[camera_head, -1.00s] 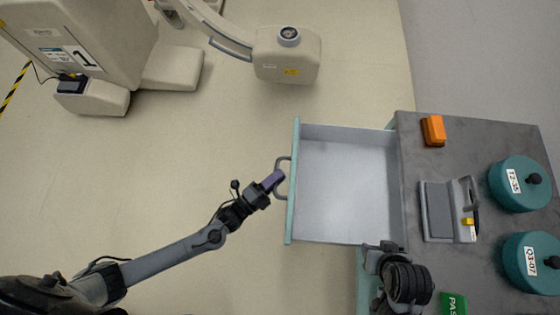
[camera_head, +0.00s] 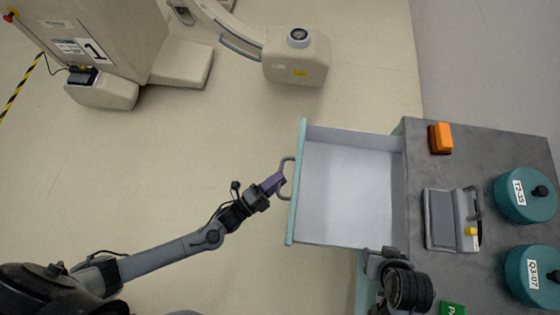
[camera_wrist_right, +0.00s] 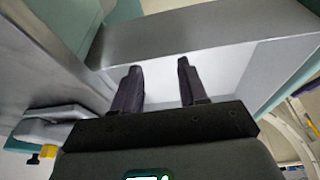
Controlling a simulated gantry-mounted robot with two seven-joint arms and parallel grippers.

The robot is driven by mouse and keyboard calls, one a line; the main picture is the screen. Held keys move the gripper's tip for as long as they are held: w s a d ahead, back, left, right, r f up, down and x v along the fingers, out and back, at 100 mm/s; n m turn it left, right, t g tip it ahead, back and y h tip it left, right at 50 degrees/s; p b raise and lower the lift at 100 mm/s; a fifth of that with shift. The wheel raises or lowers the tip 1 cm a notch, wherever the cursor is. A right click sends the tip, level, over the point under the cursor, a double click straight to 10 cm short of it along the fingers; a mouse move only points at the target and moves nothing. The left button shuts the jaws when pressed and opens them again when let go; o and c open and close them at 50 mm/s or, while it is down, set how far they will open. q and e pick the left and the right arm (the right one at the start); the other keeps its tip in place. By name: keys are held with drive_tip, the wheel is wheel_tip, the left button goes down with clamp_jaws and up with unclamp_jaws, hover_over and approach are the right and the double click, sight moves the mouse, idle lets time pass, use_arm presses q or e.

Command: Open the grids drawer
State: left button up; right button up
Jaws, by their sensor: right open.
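The drawer (camera_head: 345,185) is pulled far out to the left from the grey-topped cart (camera_head: 420,165), and its pale inside looks empty. Its teal front (camera_head: 298,190) carries a grey loop handle (camera_head: 287,163). My left gripper (camera_head: 278,182) is at the handle, its purple fingers overlapping the bar; from above I cannot see whether they are closed around it. My right gripper shows in the wrist view (camera_wrist_right: 158,84), open and empty, in front of the drawer's white interior (camera_wrist_right: 220,65). In the head view my right arm is by the drawer's near corner.
On the cart top are an orange block (camera_head: 440,139), a grey device (camera_head: 441,220) and two teal lidded pots (camera_head: 520,205) (camera_head: 525,285). A green labelled item (camera_head: 452,309) is at the bottom edge. A beige machine (camera_head: 295,60) stands behind. Floor left of the drawer is clear.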

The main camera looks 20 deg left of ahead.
use_arm(q)
drive_tip(key=v, duration=0.9)
drive_tip(key=shift+s+p, duration=0.15)
drive_tip(key=shift+p, duration=0.2)
drive_tip(key=shift+a, duration=0.1)
